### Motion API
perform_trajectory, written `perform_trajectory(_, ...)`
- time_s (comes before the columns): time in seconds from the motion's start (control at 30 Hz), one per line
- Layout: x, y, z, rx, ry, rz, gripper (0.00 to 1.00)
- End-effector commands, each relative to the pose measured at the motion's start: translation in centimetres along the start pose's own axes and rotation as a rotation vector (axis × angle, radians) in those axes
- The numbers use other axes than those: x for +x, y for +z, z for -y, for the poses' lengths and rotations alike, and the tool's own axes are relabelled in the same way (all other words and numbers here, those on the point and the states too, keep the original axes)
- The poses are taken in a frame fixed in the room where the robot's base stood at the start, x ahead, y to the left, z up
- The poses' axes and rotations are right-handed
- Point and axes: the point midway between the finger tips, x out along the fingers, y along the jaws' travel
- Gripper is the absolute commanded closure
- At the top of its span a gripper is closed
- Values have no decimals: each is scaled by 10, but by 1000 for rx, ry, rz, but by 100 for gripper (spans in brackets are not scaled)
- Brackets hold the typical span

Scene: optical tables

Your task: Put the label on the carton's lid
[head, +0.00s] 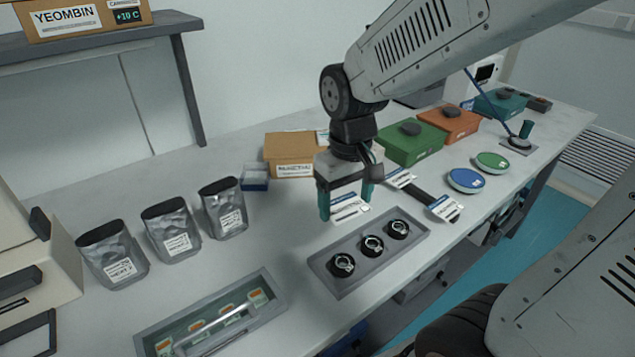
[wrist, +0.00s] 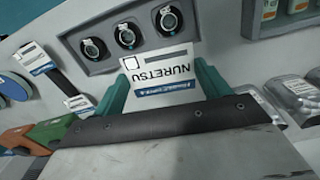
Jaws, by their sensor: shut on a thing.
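My gripper (head: 346,204) is shut on a white label (head: 349,211) with a blue strip, holding it by its sides between the green fingers. In the wrist view the label (wrist: 160,73) reads NURETSU, upside down, with a small empty square at one corner. A brown carton (head: 283,144) stands on the table behind and left of my gripper in the head view. Its front carries a white printed label. My gripper hides part of the carton's right side.
A grey tray (head: 325,262) with three black round pieces lies in front of my gripper. Three silver pouches (head: 172,230) stand left. Green (head: 413,146) and orange (head: 455,126) boxes stand right. Another carton labelled YEOMBIN (head: 130,17) sits on a shelf.

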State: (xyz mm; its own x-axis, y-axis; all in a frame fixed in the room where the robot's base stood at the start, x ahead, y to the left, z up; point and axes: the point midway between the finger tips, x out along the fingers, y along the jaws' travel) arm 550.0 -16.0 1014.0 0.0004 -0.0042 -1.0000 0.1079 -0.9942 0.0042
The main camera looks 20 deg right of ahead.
Motion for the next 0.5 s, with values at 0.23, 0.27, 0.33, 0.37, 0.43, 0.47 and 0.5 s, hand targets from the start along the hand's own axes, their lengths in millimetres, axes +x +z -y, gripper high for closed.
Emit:
perform_trajectory(0.23, 7, -69, 1, 0, 0, 3, 46)
perform_trajectory(0.27, 8, -77, 1, 0, 0, 3, 46)
perform_trajectory(0.33, 10, -94, 2, 0, 0, 3, 46)
perform_trajectory(0.37, 10, -101, 2, 0, 0, 2, 46)
perform_trajectory(0.43, 11, -114, 2, 0, 0, 1, 46)
perform_trajectory(0.47, 12, -119, 2, 0, 0, 2, 46)
perform_trajectory(0.5, 12, -124, 2, 1, 0, 0, 46)
